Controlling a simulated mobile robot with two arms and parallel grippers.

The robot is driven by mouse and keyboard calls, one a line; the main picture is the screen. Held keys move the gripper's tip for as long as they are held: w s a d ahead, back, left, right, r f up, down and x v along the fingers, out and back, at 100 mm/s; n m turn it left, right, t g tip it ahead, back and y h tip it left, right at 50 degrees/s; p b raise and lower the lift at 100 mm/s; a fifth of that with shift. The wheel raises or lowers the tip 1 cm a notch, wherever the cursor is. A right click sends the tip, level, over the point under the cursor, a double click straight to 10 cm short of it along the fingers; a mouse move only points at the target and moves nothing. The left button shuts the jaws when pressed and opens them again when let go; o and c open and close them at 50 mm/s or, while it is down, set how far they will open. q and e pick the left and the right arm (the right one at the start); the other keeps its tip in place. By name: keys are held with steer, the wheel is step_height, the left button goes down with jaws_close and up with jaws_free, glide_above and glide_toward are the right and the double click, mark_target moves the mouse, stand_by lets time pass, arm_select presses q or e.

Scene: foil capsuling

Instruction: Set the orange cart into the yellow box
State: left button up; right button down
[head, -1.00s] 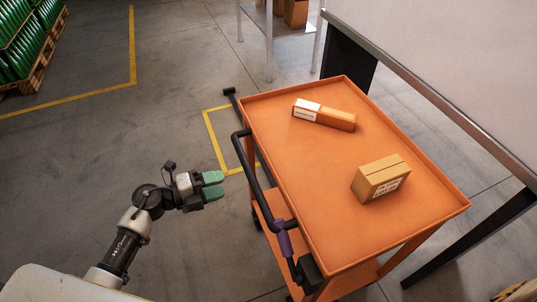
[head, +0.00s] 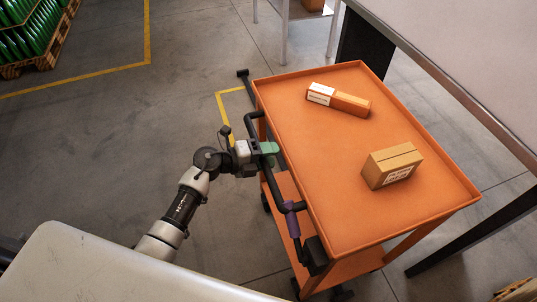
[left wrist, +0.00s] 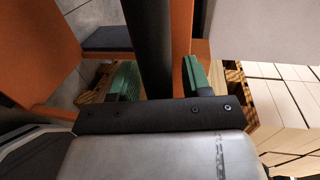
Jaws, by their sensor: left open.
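The orange cart (head: 330,170) stands at the centre right, with a black handle (head: 277,188) along its left side. The yellow box is a yellow outline on the floor (head: 234,91); its corner shows at the cart's far left, and the cart and my arm hide the rest. My left gripper (head: 268,153) is at the handle. In the left wrist view, the black handle bar (left wrist: 148,40) passes between its two green fingers (left wrist: 160,80), which are open with gaps visible beside the bar. My right gripper is in neither view.
An orange-and-white carton (head: 338,99) and a brown box (head: 392,166) lie on the cart's top. A table with a dark leg (head: 470,232) stands close along the cart's right. Green bottles on a pallet (head: 30,40) are far left. Floor to the left is clear.

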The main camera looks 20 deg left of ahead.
arm_select(q)
jaws_close()
stand_by(0.3)
